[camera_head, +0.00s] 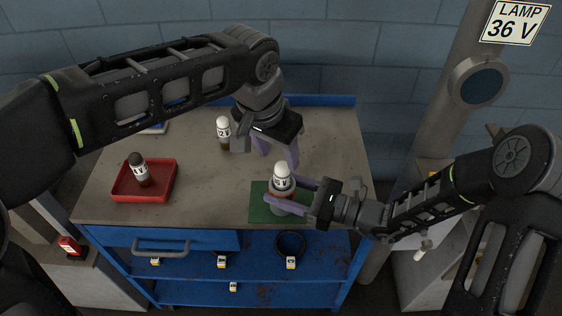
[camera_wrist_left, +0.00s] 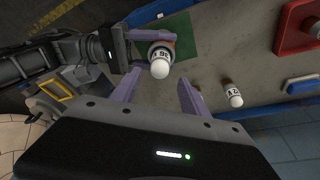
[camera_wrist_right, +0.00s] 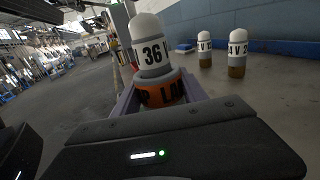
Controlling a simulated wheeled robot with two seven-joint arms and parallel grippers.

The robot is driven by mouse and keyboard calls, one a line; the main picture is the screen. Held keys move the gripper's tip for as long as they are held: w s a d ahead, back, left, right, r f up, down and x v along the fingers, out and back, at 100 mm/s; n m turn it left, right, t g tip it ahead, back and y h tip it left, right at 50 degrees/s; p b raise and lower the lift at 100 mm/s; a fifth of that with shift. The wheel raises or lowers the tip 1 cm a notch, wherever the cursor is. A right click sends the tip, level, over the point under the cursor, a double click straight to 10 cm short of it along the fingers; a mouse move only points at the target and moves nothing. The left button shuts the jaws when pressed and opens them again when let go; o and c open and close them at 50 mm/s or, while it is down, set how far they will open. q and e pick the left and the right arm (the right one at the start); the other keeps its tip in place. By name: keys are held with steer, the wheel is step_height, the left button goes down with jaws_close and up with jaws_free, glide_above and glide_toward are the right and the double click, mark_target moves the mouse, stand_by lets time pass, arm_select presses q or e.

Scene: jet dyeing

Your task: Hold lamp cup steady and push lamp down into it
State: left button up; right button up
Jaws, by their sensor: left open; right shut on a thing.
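A white-domed lamp (camera_head: 281,178) marked "36 V" stands upright at the top of the lamp cup (camera_head: 283,208), which is on a green mat. In the right wrist view the lamp (camera_wrist_right: 150,42) rises above the cup's orange band (camera_wrist_right: 160,90); how deep it sits is hidden. My right gripper (camera_head: 288,196) is shut around the cup from the right. My left gripper (camera_head: 277,155) is open and empty, pointing down just behind and above the lamp. In the left wrist view its fingers (camera_wrist_left: 160,97) are spread, with the lamp (camera_wrist_left: 160,67) beyond them, apart from them.
Another white-topped lamp (camera_head: 222,128) stands behind, left of my left gripper. A red tray (camera_head: 122,190) at the left holds a dark-topped lamp (camera_head: 138,167). The tabletop (camera_head: 210,195) between tray and mat is clear.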

arm_select(q)
steer(key=v, duration=0.6)
steer(key=shift+f, duration=0.1)
stand_by(0.4)
arm_select(e)
steer(key=o, duration=1.6)
steer(key=shift+c, duration=0.2)
steer(key=v, duration=1.2)
arm_select(q)
steer(key=shift+s, duration=0.1)
arm_select(e)
steer(key=shift+s+f, duration=0.1)
